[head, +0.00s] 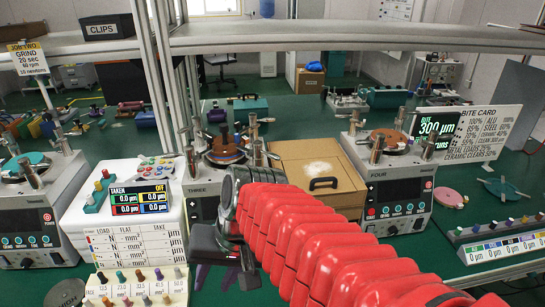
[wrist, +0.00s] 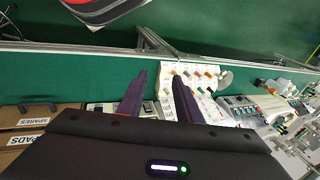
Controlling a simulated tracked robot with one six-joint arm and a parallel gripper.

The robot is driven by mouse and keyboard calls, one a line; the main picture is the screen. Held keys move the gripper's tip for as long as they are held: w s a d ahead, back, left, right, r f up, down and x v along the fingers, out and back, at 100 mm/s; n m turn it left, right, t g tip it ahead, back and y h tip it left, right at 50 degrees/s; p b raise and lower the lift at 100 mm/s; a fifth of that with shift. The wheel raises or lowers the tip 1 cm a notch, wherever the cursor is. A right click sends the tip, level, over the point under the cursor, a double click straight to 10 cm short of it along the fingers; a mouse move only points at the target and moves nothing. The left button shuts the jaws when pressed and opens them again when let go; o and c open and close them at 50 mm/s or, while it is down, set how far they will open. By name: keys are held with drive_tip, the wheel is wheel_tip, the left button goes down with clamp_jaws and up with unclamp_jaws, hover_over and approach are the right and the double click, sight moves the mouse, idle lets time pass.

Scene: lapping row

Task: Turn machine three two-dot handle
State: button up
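Machine three (head: 202,190) stands left of centre in the head view, with "THREE" on its front and a brown round plate (head: 225,152) on top. Upright grey-knobbed handles (head: 256,150) stand around the plate; I cannot make out dots on any of them. My red arm crosses in front and hides the machine's right front. My gripper (head: 222,277) hangs low in front of machine three, apart from its handles. In the wrist view its two purple fingers (wrist: 157,100) are spread with nothing between them, and no machine three handle can be identified there.
A cardboard box (head: 318,170) stands right of machine three, then machine four (head: 398,195). A white panel with a "TAKEN" display (head: 140,200) is to the left. A rack of coloured pegs (head: 137,290) lies at the front left. A shelf rail (head: 340,35) and posts cross above.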

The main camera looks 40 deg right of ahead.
drive_tip(key=d+m+y, duration=0.1)
drive_tip(key=m, duration=0.2)
drive_tip(key=m+t, duration=1.4)
drive_tip(key=m, duration=0.8)
approach(273, 156)
drive_tip(key=s, duration=0.2)
drive_tip(key=s+d, duration=0.1)
drive_tip(key=shift+s+d+f, duration=0.1)
drive_tip(key=shift+f, duration=0.3)
drive_tip(key=shift+x, duration=6.9)
drive_tip(key=shift+d+r, duration=0.1)
drive_tip(key=shift+r, duration=0.05)
drive_tip(key=shift+c, duration=0.6)
